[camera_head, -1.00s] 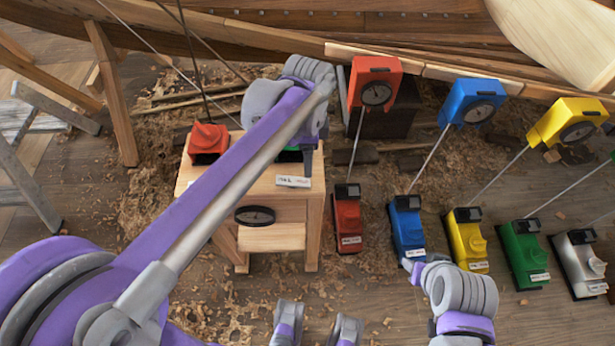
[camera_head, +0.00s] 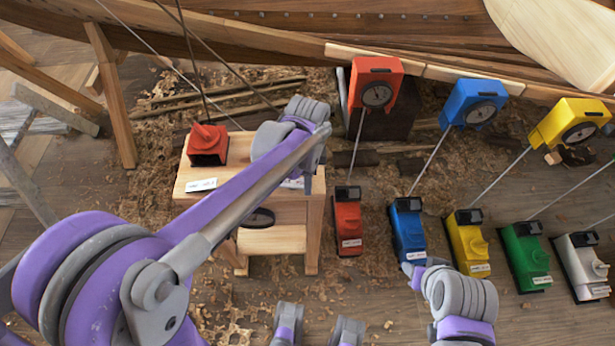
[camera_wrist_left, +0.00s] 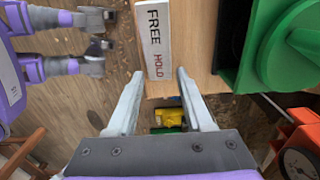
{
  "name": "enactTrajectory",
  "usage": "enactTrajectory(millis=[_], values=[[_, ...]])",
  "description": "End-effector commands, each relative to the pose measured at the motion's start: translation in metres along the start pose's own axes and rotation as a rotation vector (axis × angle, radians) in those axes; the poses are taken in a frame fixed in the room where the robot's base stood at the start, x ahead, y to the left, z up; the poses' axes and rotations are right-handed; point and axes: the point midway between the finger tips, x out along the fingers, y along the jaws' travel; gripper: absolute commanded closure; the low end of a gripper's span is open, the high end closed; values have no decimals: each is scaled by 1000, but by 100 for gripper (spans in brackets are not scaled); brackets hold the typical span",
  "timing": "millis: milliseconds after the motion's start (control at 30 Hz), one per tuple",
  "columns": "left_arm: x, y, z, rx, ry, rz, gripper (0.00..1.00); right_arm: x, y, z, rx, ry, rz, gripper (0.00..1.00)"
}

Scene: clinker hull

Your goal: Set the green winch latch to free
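The green winch (camera_wrist_left: 290,45) fills the right of the left wrist view. A dark strip (camera_wrist_left: 232,35) runs along its near side; I cannot tell whether this is the latch. Beside it on the wooden stand lies a white plate (camera_wrist_left: 153,40) reading FREE and HOLD. My left gripper (camera_wrist_left: 160,85) is open and empty, its fingertips near the plate's HOLD end and left of the winch. In the head view my left arm hides the winch and this gripper; a bit of the plate (camera_head: 297,183) shows. My right gripper (camera_head: 317,328) is open and empty at the bottom edge.
A red winch (camera_head: 208,145) with its own label (camera_head: 201,185) sits on the left of the wooden stand (camera_head: 285,215). Red, blue, yellow, green and silver units stand on the floor to the right, with cables running up. The boat hull (camera_head: 270,35) lies behind.

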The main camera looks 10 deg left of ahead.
Motion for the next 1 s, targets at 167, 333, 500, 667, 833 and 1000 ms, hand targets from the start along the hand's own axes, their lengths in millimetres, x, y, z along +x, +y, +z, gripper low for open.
enactTrajectory(millis=[167, 333, 500, 667, 833, 1000], values=[[0, 0, 0, 0, 0, 0, 83, 0, 0, 0, 0, 0, 0, 50], [0, 0, 0, 0, 0, 0, 100, 0, 0, 0, 0, 0, 0, 50], [-1, 0, 0, 0, 7, 0, 100, 0, 0, 0, 0, 0, 0, 50], [-3, 0, 2, -3, 50, 0, 100, -1, 0, -1, 0, 1, 0, 50], [-6, 0, 6, -5, 146, -1, 100, -3, 0, -2, 0, 1, 0, 50], [-10, -1, 10, -6, 264, -2, 100, -4, 0, -2, 0, 1, 0, 50]])
